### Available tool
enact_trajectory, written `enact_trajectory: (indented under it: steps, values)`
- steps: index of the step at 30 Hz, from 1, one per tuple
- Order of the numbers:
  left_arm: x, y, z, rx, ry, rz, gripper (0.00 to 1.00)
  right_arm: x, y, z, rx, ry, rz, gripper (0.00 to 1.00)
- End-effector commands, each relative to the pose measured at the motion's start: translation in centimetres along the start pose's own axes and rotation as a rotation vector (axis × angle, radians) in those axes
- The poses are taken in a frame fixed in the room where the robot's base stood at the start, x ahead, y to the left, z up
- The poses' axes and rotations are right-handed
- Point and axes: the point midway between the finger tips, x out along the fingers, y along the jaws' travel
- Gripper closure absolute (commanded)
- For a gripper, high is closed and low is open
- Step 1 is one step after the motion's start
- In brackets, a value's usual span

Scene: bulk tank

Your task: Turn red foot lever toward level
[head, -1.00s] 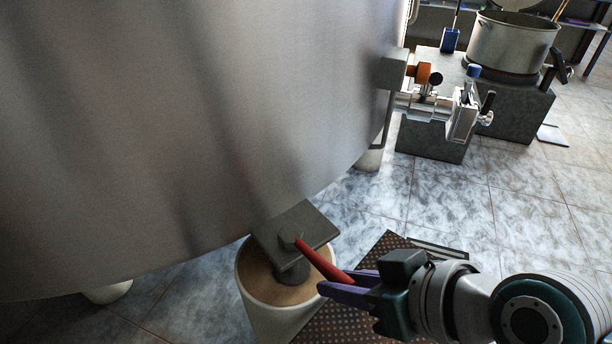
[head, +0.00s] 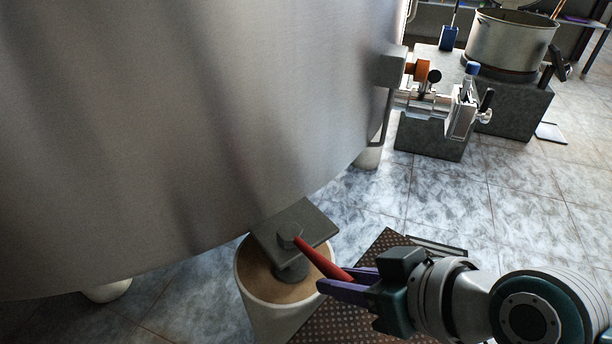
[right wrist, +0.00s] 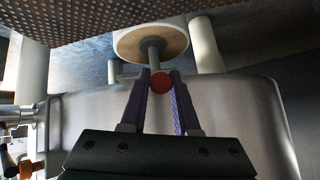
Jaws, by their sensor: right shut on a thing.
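The foot's stem stands over a white round pedestal (head: 262,300) with a tan top. My right gripper (head: 326,284) is shut on the outer end of the lever, coming in from the right. In the right wrist view the red lever end (right wrist: 159,83) sits between the two purple fingers (right wrist: 160,92). My left gripper is in neither view.
The big steel tank (head: 190,120) fills the left and top. A valve outlet (head: 440,105) projects from its right side. A steel pot (head: 512,42) stands on a dark block behind. A brown dotted mat (head: 350,310) lies below my gripper. Tiled floor is free at right.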

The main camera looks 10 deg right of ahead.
Motion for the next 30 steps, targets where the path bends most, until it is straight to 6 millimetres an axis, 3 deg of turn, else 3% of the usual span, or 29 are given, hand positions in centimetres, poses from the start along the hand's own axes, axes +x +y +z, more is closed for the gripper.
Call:
enact_trajectory:
  steps: [16,30]
  values:
    - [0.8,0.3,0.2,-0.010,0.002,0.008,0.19,0.2,1.0,-0.1,-0.053,-0.011,-0.041,1.00]
    - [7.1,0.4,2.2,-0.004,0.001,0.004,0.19,0.8,4.7,-1.1,-0.286,-0.077,-0.278,1.00]
